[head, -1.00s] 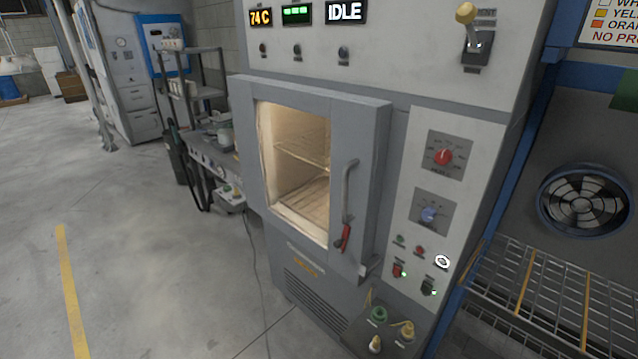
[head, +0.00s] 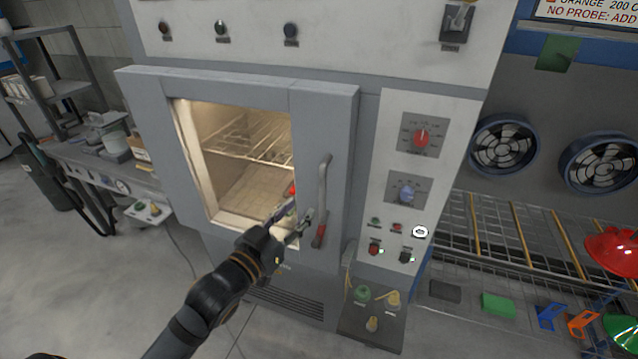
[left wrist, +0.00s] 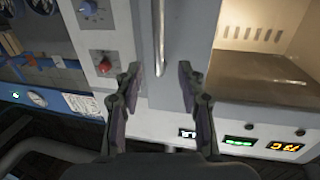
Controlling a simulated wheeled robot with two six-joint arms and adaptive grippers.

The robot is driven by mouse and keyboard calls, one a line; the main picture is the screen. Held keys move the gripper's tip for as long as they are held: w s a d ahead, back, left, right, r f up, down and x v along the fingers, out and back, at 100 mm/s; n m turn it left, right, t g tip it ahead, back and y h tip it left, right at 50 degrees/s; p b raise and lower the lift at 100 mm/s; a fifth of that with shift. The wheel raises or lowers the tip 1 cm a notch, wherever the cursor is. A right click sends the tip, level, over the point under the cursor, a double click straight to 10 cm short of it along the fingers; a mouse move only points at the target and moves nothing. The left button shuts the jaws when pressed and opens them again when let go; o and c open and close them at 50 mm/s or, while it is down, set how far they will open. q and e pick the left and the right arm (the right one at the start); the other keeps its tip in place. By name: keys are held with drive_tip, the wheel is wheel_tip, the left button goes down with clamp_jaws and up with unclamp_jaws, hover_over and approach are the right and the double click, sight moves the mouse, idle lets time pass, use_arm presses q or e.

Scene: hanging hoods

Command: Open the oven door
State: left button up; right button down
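The oven door (head: 335,120) is a grey slab with a large window, and it looks shut against the oven body. Its upright metal handle (head: 324,185) is on the door's right side, with a red piece (head: 319,236) at the lower end. My left gripper (head: 297,214) is in front of the door, just left of the handle's lower part. In the left wrist view, which looks upside down, its two fingers are apart (left wrist: 160,92) with nothing between them. The handle (left wrist: 159,38) shows ahead, in line with the gap. My right gripper is not in view.
A control panel with a red knob (head: 421,138) and a blue knob (head: 407,191) is right of the door. A wire rack (head: 485,228) with fans behind it stands further right. A side bench (head: 85,165) is on the left. The floor at front left is clear.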

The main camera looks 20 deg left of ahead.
sight(321, 189)
use_arm(q)
drive_tip(key=x, duration=1)
drive_tip(key=shift+s+d+r, duration=0.1)
drive_tip(key=shift+s+d, duration=0.05)
drive_tip(key=shift+d, duration=0.1)
drive_tip(key=shift+w, duration=0.4)
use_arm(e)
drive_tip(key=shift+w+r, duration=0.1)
use_arm(q)
drive_tip(key=shift+c, duration=0.4)
clamp_jaws()
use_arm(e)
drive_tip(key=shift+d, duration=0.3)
